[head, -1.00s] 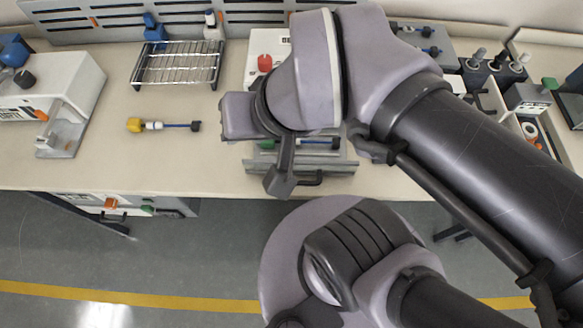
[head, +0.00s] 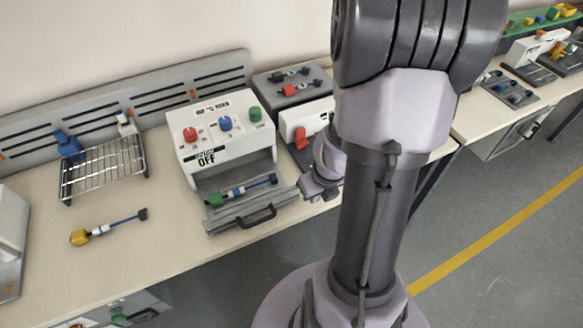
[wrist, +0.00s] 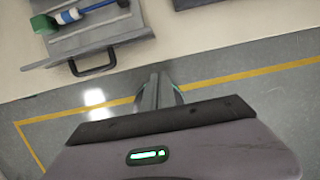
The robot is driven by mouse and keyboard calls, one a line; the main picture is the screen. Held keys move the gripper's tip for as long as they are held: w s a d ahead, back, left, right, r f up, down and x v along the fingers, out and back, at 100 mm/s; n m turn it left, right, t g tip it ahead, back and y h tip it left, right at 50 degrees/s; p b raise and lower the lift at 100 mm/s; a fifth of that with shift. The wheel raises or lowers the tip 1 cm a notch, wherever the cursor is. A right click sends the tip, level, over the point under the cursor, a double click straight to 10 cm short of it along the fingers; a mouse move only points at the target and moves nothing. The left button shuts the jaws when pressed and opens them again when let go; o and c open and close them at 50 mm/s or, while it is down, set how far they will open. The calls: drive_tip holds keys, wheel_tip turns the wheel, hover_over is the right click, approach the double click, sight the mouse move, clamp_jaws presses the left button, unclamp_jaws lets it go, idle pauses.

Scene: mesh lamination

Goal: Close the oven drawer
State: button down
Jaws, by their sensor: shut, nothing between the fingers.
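The oven (head: 222,135) is a white box with red, blue and green knobs and an "OFF" label. Its grey drawer (head: 240,208) is pulled out at the bottom, with a dark handle (head: 258,217) on the front. A blue rod piece with a green end (head: 240,190) lies in the drawer. My gripper (head: 318,190) is just right of the drawer, apart from the handle; my arm hides part of it. In the wrist view the shut, empty fingers (wrist: 158,91) are over the floor, right of and in front of the handle (wrist: 92,62).
A wire rack (head: 102,168) and a yellow-ended rod piece (head: 108,228) are on the table left of the oven. A white device with a red part (head: 302,130) stands to the right. The floor (head: 480,190) in front is clear.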

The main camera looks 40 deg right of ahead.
drive_tip(key=w+f+b, duration=0.1)
drive_tip(key=f, duration=0.1)
drive_tip(key=w+d+f+b, duration=0.1)
drive_tip(key=w+f+b, duration=0.1)
drive_tip(key=f, duration=0.1)
drive_tip(key=w+f+b, duration=0.1)
drive_tip(key=w+f, duration=0.1)
drive_tip(key=f, duration=0.1)
drive_tip(key=shift+w+d, duration=0.25)
drive_tip(key=shift+d, duration=0.05)
drive_tip(key=shift+w+d+f, duration=0.1)
drive_tip(key=shift+w+f, duration=0.05)
drive_tip(key=shift+w, duration=0.25)
